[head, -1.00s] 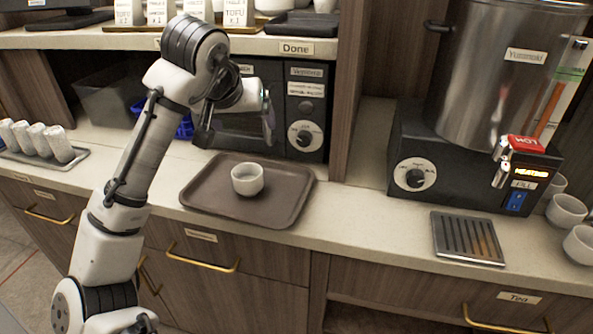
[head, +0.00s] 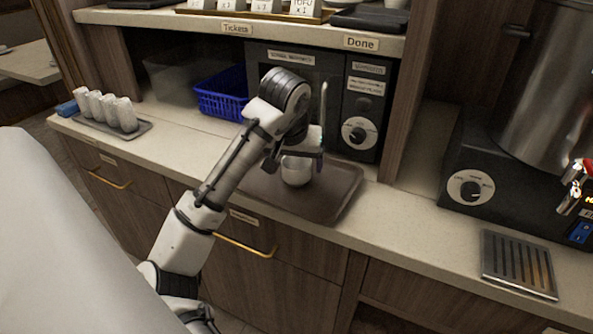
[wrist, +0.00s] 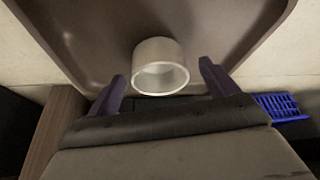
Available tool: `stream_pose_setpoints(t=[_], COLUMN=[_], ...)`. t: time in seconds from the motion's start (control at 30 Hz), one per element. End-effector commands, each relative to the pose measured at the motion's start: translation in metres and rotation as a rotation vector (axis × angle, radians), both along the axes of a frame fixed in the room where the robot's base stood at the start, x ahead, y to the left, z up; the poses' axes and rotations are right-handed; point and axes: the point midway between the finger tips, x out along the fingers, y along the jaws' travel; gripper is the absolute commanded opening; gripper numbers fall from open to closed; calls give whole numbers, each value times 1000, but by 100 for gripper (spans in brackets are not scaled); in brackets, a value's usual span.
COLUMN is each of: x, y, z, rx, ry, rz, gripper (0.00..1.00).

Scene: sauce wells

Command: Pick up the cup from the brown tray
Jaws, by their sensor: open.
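The white cup (head: 296,171) stands upright on the brown tray (head: 335,203) on the counter. In the wrist view the cup (wrist: 160,68) sits just ahead of my gripper, roughly midway between the two fingers, with the tray (wrist: 228,22) around it. My gripper (wrist: 161,90) is open and empty. In the head view my gripper (head: 298,160) is low over the tray, close to the cup, and partly covers it. I cannot tell whether a finger touches the cup.
A dark microwave (head: 325,85) stands behind the tray. A blue basket (head: 222,102) is at the back left, and a small tray with rolled white towels (head: 108,110) is at the left. A metal urn (head: 545,90) and drip grate (head: 518,263) are at the right.

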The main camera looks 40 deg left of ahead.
Motion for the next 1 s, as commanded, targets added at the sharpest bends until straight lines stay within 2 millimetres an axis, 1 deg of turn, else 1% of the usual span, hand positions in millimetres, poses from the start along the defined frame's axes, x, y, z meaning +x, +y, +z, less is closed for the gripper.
stream_pose_setpoints(t=[0.1,0.23,0.5,0.87,0.9,1.0], x=[4,9,10,10,10,10], y=[2,5,5,5,5,5], z=[-16,-29,-32,-31,-31,-31], rx=[0,1,2,2,2,2], ry=[1,1,-1,-1,-1,-1], rz=[1,2,0,0,0,0], gripper=[86,86,86,39,37,37])
